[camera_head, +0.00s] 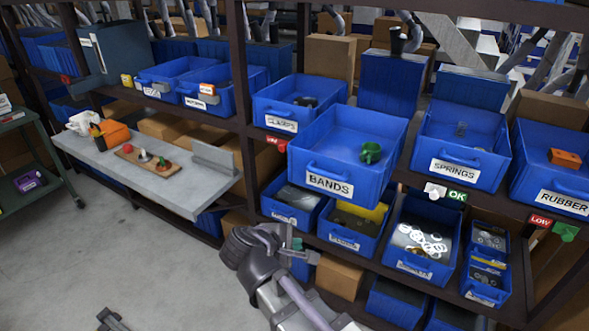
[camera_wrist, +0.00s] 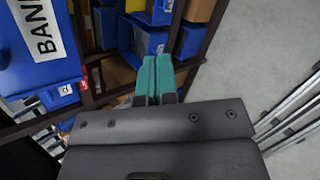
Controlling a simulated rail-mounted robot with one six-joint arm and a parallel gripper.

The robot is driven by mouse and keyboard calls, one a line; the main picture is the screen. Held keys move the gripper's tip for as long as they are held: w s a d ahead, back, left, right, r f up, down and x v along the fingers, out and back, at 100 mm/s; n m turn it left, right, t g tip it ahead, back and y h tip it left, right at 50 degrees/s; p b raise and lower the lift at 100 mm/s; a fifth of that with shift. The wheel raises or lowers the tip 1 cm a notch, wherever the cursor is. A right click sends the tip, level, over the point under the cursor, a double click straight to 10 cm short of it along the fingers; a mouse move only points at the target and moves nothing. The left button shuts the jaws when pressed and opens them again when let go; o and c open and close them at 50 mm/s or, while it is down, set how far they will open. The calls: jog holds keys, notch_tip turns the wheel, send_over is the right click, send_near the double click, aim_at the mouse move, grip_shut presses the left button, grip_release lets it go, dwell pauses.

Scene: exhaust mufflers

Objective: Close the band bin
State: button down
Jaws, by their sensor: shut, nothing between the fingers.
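The blue bin labelled BANDS (camera_head: 329,183) sticks out from the upper shelf, further forward than the bins beside it. A small green item (camera_head: 371,153) lies inside it. My gripper (camera_head: 291,242) is below and to the left of the BANDS bin, apart from it, in front of the lower shelf bins. In the wrist view its teal fingers (camera_wrist: 155,72) are together with nothing between them. Part of the bin's front with its cut-off label (camera_wrist: 38,30) shows at the upper left of the wrist view.
A bin labelled SPRINGS (camera_head: 457,166) and one labelled RUBBER (camera_head: 562,200) stand to the right. Another blue bin (camera_head: 281,123) stands to the left. Lower bins, including one with white rings (camera_head: 411,265), sit underneath. A grey ledge (camera_head: 150,180) juts out at left. The floor (camera_head: 130,255) in front is mostly clear.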

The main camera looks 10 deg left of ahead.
jog(key=a+r+n+t, duration=0.4)
jog(key=a+n, duration=0.1)
jog(key=n+t, duration=0.4)
jog(key=n, duration=0.6)
send_near(298, 163)
jog(key=x, duration=0.7)
jog(key=shift+w+f, duration=0.1)
jog(key=shift+w, duration=0.15)
